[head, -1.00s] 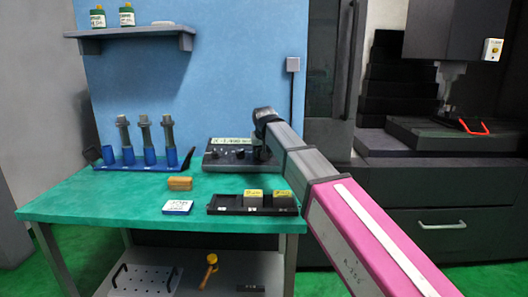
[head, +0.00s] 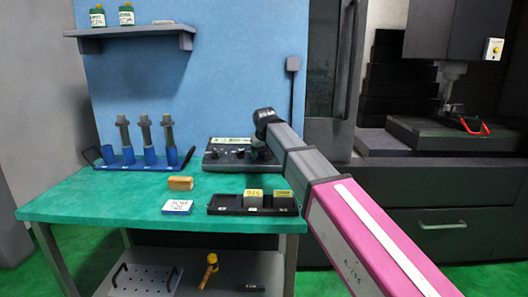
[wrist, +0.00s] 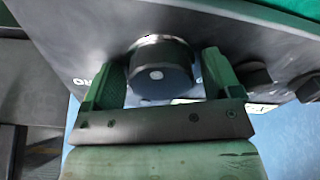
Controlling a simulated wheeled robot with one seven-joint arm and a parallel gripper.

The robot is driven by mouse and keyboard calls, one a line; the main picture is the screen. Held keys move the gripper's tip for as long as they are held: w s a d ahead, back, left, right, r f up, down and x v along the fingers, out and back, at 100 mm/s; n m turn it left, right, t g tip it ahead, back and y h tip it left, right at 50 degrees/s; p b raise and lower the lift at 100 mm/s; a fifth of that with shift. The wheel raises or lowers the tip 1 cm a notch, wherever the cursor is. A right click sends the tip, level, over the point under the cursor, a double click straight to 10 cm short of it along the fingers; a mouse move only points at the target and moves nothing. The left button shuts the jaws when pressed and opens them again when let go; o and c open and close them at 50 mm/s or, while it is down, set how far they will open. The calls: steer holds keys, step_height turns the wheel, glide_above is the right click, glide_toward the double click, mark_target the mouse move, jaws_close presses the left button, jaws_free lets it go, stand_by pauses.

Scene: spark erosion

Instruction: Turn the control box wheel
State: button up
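The control box (head: 215,157) is a dark grey box at the back right of the green bench. Its black round wheel (wrist: 158,72) shows in the wrist view, with a pale dot on its face. My gripper (wrist: 163,75) has its two green fingers on either side of the wheel, spread wide. A narrow strip of panel seems to show between wheel and fingers, so I see no firm contact. In the head view my arm covers the wheel and my fingertips.
Smaller black knobs (wrist: 253,75) sit right of the wheel in the wrist view. On the bench (head: 100,205) are a blue rack (head: 135,166) of tool holders, a wooden block (head: 180,183), a white-topped pad (head: 177,207) and a black tray (head: 225,211) with yellow-topped blocks.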

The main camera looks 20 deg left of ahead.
steer(key=shift+r, duration=0.2)
steer(key=v, duration=1)
steer(key=shift+s+r, duration=0.2)
steer(key=shift+r, duration=0.05)
steer(key=shift+d, duration=0.15)
